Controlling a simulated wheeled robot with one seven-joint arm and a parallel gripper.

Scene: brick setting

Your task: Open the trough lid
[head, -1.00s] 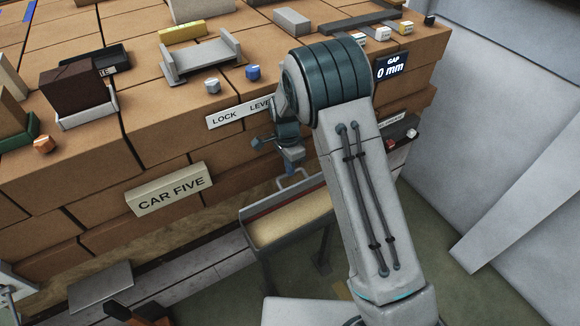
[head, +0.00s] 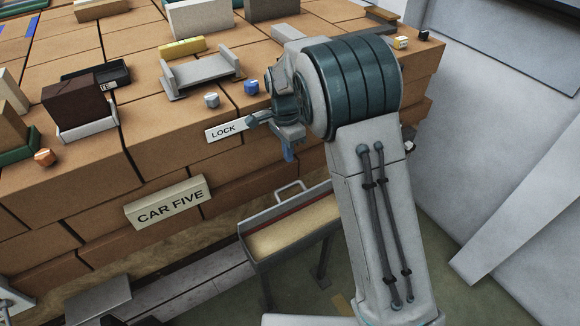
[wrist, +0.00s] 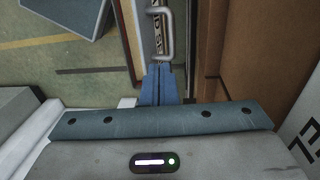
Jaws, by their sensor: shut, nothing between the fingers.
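The trough (head: 254,256) is a grey-rimmed box on legs below the brick stack in the head view, with a tan surface inside its rim. A metal loop handle (head: 290,190) stands at its back edge; I cannot tell the lid apart from the tan surface. The handle also shows in the wrist view (wrist: 171,32), beyond the fingertips, over a strip with partly readable lettering. My gripper (head: 288,153) is above the handle, apart from it, in front of the bricks. Its blue fingers (wrist: 158,70) are shut and empty. My arm hides the trough's right part.
The brick stack (head: 160,150) rises behind the trough, with a CAR FIVE plate (head: 166,203) and a LOCK label (head: 225,131) on its face. Small blocks, holders and knobs stand on top. A pale wall (head: 490,150) is at the right.

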